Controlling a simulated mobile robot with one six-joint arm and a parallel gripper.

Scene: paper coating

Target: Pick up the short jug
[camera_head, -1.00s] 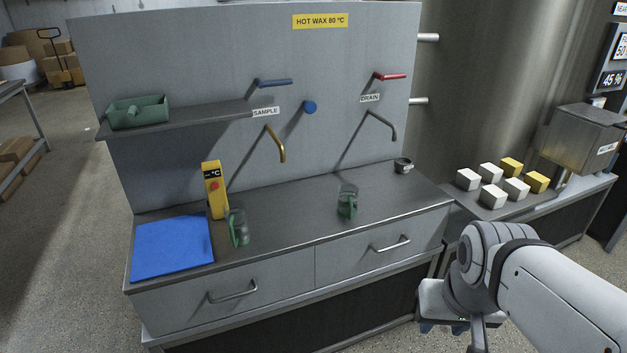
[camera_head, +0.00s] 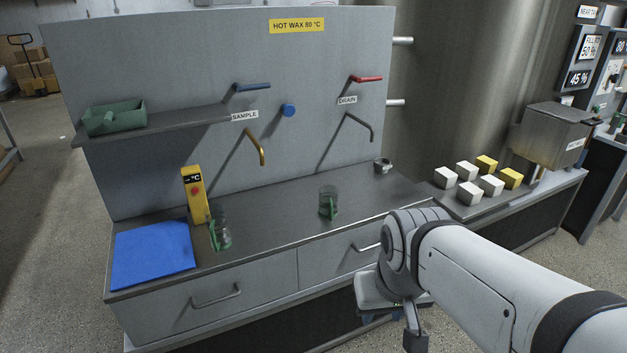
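Two clear jugs with green handles stand upright on the grey counter (camera_head: 275,212). The one near the counter's middle (camera_head: 328,197) looks shorter and wider, so I take it as the short jug. The other jug (camera_head: 222,232) stands to its left, nearer the front, and looks taller and narrower. My gripper (camera_head: 380,317) hangs low in front of the counter's drawers, below and to the right of the short jug and well apart from it. Its fingers are mostly hidden under my wrist, so I cannot see whether it is open or shut.
A small metal cup (camera_head: 383,165) is at the back right. A brass tap (camera_head: 255,146) and a drain spout (camera_head: 361,127) project from the panel. White and yellow blocks (camera_head: 468,193) sit further right.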

